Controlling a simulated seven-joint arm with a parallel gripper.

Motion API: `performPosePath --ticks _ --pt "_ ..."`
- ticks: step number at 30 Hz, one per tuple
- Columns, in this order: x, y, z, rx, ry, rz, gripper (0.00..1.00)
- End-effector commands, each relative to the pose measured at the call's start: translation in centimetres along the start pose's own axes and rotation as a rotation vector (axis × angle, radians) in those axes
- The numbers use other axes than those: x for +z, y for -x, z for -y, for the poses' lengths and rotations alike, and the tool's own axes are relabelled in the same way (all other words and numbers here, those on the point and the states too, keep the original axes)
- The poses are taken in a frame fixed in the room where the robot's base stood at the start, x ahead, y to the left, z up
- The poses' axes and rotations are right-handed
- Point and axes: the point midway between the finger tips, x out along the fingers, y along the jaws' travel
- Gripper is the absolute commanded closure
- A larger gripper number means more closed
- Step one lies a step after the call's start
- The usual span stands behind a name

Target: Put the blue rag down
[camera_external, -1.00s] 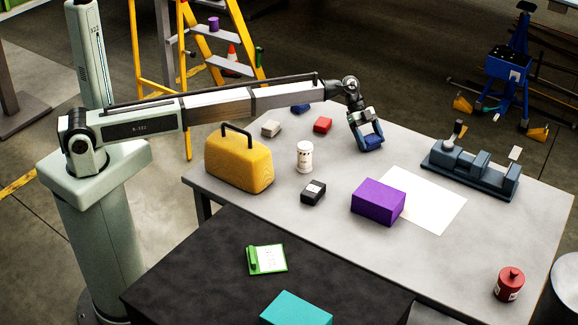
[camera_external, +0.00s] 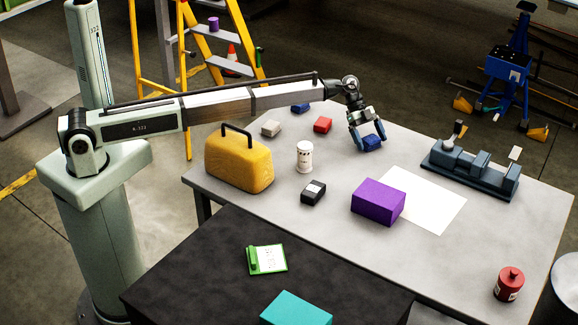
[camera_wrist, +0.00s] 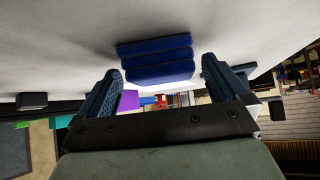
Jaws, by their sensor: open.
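The blue rag (camera_external: 372,142) is a small folded block at the far side of the grey table. In the wrist view the rag (camera_wrist: 155,60) shows as stacked blue folds on the light table surface, between and beyond my two fingers. My gripper (camera_external: 368,138) is low over the table around the rag. In the wrist view my gripper (camera_wrist: 160,88) is open, with a clear gap between each finger and the rag. Another blue item (camera_external: 300,107) lies at the table's far left edge.
A red block (camera_external: 323,125), a grey block (camera_external: 271,129), a white canister (camera_external: 304,157) and a yellow case (camera_external: 238,162) stand left of my gripper. A purple box (camera_external: 378,202) by a white sheet (camera_external: 440,205) is nearer the camera. A blue-grey fixture (camera_external: 470,172) stands right.

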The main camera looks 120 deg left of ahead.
Motion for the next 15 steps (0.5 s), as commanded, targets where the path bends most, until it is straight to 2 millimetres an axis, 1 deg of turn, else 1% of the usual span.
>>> performPosePath --ticks 5,12,15 --pt "0.1 2.7 0.0 -0.004 0.001 0.000 0.00" --pt "0.1 7.2 0.0 -0.003 0.001 0.000 0.00" --pt "0.1 8.8 0.0 -0.002 0.001 0.000 0.00"
